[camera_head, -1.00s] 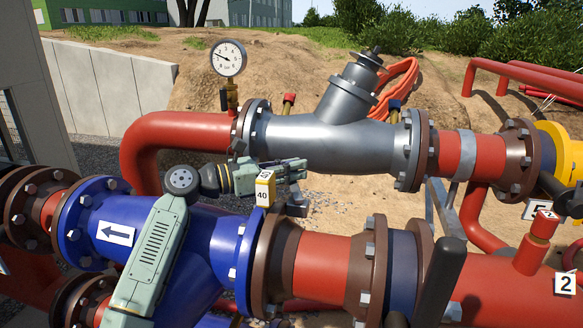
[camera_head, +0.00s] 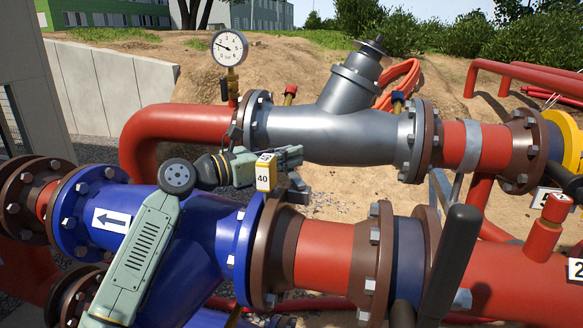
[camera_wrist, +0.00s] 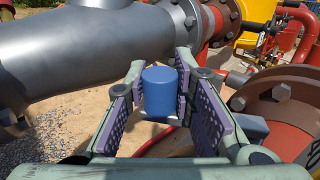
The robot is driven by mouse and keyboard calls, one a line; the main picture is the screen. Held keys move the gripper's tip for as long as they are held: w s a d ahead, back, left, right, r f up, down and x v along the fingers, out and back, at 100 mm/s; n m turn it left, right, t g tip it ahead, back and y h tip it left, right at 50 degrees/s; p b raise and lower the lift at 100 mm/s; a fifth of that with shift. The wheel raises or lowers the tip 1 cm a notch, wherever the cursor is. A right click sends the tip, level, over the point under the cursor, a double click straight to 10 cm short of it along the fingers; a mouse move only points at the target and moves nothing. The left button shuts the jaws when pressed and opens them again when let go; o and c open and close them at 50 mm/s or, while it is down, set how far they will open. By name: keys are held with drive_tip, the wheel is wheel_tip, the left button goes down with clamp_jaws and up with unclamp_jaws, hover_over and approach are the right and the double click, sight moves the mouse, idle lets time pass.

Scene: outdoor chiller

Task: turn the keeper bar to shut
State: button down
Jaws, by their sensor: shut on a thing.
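My gripper (camera_wrist: 160,100) has its two purple-padded fingers around a short blue cylinder (camera_wrist: 160,92) in the wrist view. It is shut on this upright cylinder. I cannot tell for sure whether the cylinder is part of the keeper bar, and no bar is clearly seen. In the head view my gripper (camera_head: 295,172) is between the grey pipe and the blue pipe, behind the yellow tag marked 40 (camera_head: 264,178). The blue cylinder is hidden there.
The grey pipe (camera_head: 330,135) runs close behind my gripper. The blue pipe (camera_head: 190,225) and brown flange (camera_head: 272,245) are in front. A black upright handle (camera_head: 455,262) stands at right. A pressure gauge (camera_head: 230,48) stands at upper left.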

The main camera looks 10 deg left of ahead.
drive_tip(key=shift+s+a+n+t+y+b, duration=0.2)
drive_tip(key=shift+a+n+t+y+b, duration=0.1)
drive_tip(key=shift+n+t+y+b, duration=0.1)
drive_tip(key=c, duration=1.3)
unclamp_jaws()
drive_tip(key=shift+c, duration=0.2)
drive_tip(key=shift+s, duration=0.1)
drive_tip(key=v, duration=1.1)
drive_tip(key=shift+s+a, duration=0.25)
drive_tip(key=shift+s, duration=0.1)
drive_tip(key=shift+c, duration=0.3)
